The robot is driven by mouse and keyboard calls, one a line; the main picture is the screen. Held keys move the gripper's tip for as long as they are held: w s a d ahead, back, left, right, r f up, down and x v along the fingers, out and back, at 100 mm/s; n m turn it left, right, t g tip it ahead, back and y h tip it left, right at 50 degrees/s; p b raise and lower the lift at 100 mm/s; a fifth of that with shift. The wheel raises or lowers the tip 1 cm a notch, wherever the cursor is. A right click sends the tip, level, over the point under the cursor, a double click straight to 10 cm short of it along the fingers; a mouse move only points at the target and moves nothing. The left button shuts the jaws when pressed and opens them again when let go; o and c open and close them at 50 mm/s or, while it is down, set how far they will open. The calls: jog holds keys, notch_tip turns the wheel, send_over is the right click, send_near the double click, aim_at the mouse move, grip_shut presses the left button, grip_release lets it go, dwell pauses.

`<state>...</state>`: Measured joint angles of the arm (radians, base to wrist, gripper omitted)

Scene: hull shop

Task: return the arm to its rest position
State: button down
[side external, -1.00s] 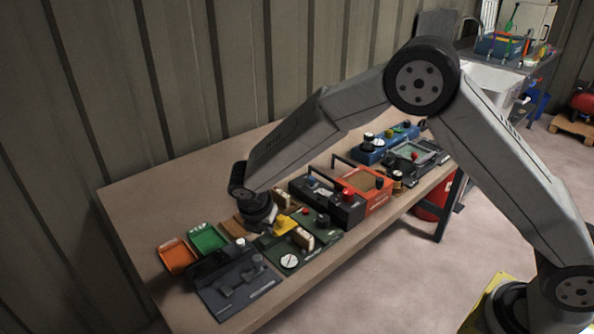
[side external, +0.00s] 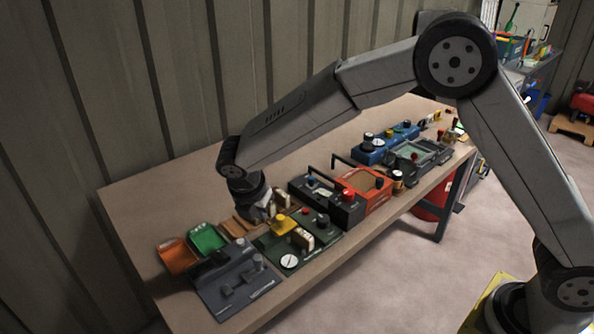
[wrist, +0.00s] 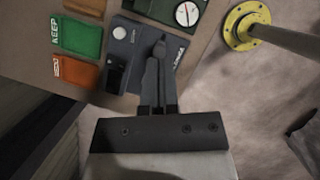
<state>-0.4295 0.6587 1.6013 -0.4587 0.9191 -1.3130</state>
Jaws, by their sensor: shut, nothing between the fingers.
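A green tray (side external: 207,238) and an orange tray (side external: 177,256) stand left of the gripper. A ribbed wall (side external: 90,110) stands behind.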

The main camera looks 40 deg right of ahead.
jog(key=s+d+m+y, duration=0.2)
jog(key=s+d+m, duration=0.5)
jog(key=s+m, duration=0.3)
jog(key=s+d+m+y, duration=0.1)
jog(key=s+d+m, duration=0.7)
jog(key=m, duration=0.5)
jog(key=shift+s+d+t+y, duration=0.15)
jog(key=shift+s+t+y, duration=0.2)
jog(key=shift+s, duration=0.75)
jog(key=shift+w+r, duration=0.1)
jog(key=shift+r, duration=0.05)
